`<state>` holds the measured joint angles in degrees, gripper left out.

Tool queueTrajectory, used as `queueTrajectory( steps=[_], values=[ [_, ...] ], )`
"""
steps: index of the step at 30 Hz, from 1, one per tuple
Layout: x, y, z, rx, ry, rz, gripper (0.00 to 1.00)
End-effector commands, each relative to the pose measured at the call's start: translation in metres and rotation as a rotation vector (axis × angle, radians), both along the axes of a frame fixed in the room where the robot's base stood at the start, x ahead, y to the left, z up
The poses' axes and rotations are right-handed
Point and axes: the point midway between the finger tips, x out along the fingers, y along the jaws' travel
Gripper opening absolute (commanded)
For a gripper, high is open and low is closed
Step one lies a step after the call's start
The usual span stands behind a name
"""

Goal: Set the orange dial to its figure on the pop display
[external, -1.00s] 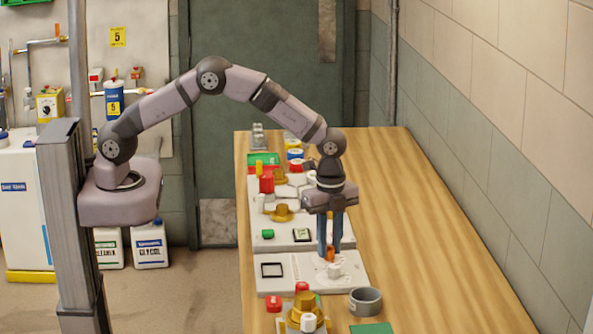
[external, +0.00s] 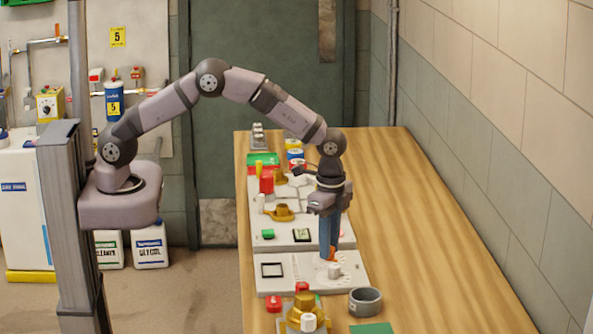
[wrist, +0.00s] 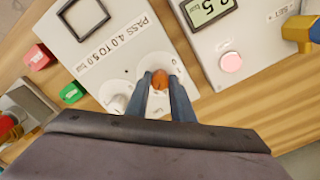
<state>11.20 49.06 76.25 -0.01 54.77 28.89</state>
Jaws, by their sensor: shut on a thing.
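The orange dial (wrist: 159,80) sits on a white panel (wrist: 100,45) marked "PASS 4.0 TO 5.0", and it shows small in the external view (external: 331,254). My gripper (wrist: 160,82) points down and is shut on the orange dial, with one blue finger on each side of it; in the external view the fingers (external: 329,242) stand over the panel. A grey display (wrist: 209,9) on the neighbouring panel reads a figure ending in ".5", partly cut off by the frame edge. I cannot tell which display is the pop display.
A white knob (wrist: 117,103) stands close beside the dial. A black square frame (wrist: 83,16) is on the same panel. A pink button (wrist: 231,62) is on the neighbouring panel. A grey ring (external: 365,301) and brass fittings (external: 303,310) stand nearer the camera. The table's right side is clear.

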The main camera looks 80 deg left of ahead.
Motion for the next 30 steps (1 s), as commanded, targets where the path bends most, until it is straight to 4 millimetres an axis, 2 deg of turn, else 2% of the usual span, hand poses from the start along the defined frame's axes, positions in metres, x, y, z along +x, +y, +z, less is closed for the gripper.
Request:
queueTrajectory(
  steps=[30],
  values=[
    [0.0021,-0.0005,0.0020,-0.002,-0.006,0.920,0.00]
  ],
)
